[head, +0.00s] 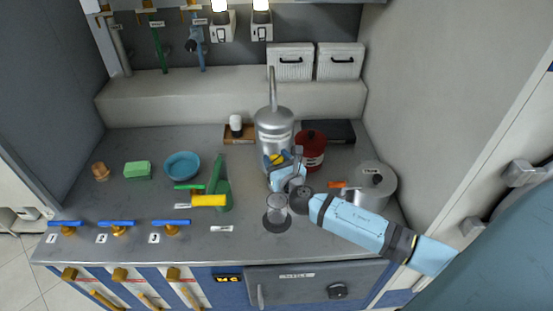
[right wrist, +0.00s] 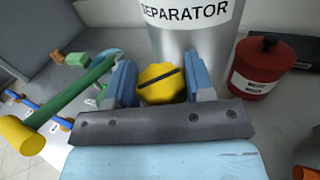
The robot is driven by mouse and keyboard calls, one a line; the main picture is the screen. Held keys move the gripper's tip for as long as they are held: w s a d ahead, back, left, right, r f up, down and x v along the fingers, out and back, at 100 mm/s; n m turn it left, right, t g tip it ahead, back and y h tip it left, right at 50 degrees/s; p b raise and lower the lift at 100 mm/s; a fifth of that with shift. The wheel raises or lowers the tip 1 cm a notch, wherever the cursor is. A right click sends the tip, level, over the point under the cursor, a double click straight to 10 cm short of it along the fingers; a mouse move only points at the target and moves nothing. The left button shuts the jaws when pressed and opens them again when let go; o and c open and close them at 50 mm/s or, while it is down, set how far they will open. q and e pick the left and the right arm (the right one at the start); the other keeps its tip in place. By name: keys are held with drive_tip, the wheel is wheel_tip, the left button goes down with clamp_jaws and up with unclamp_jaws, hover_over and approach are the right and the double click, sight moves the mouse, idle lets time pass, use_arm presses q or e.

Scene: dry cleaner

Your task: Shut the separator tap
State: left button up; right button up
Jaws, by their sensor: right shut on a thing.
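The separator (head: 275,130) is a tall silver cylinder standing at the middle back of the counter. Its label reads SEPARATOR in the right wrist view (right wrist: 188,20). The yellow tap knob (right wrist: 162,84), with a dark line across it, is on its front near the bottom. My right gripper (right wrist: 162,82) has a blue finger on each side of the knob and is shut on it. In the head view the right gripper (head: 287,172) hides part of the knob (head: 277,159). The dark line runs slanted in the right wrist view. My left gripper is not in view.
A red can (head: 312,152) stands close right of the separator. A steel pot (head: 374,186) is at the right. A glass (head: 277,206) stands below the gripper. A green object (head: 219,180) with a yellow handle, a blue bowl (head: 182,165) and a green block (head: 138,170) are left.

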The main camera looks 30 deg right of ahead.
drive_tip(key=o, duration=0.9)
drive_tip(key=s+a+b, duration=0.2)
drive_tip(key=s, duration=1.1)
drive_tip(key=shift+s+a, duration=0.15)
drive_tip(key=shift+s, duration=0.15)
